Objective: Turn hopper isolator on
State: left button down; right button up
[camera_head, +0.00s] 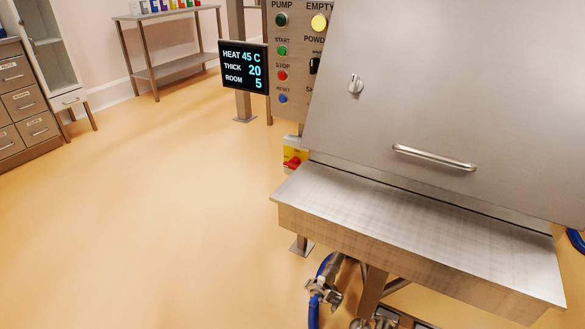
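Neither of my grippers shows in the head view.
A control panel (294,55) with coloured buttons stands above the isolator. A display (244,67) reads heat 45 C. The steel ledge (420,225) juts out at right. A blue hose with a metal fitting (323,291) hangs below. Floor at left is clear.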

aim_at(294, 163)
jog(key=z, duration=0.55)
jog(key=i+j+z, duration=0.1)
jog(key=j+z, duration=0.15)
jog(key=z, duration=0.2)
jog(key=j+z, duration=0.25)
jog(key=z, duration=0.15)
jog(key=j+z, duration=0.25)
jog(key=z, duration=0.2)
jog(key=j+z, duration=0.2)
jog(key=j, duration=0.15)
jog(key=k+j+z, duration=0.2)
jog(key=j, duration=0.15)
jog(key=j+z, duration=0.2)
jog(key=j, duration=0.15)
jog(key=k+j, duration=0.15)
jog(key=j, duration=0.2)
jog(key=k+j+z, duration=0.15)
jog(key=j, duration=0.25)
jog(key=k+j, duration=0.15)
jog(key=j, duration=0.2)
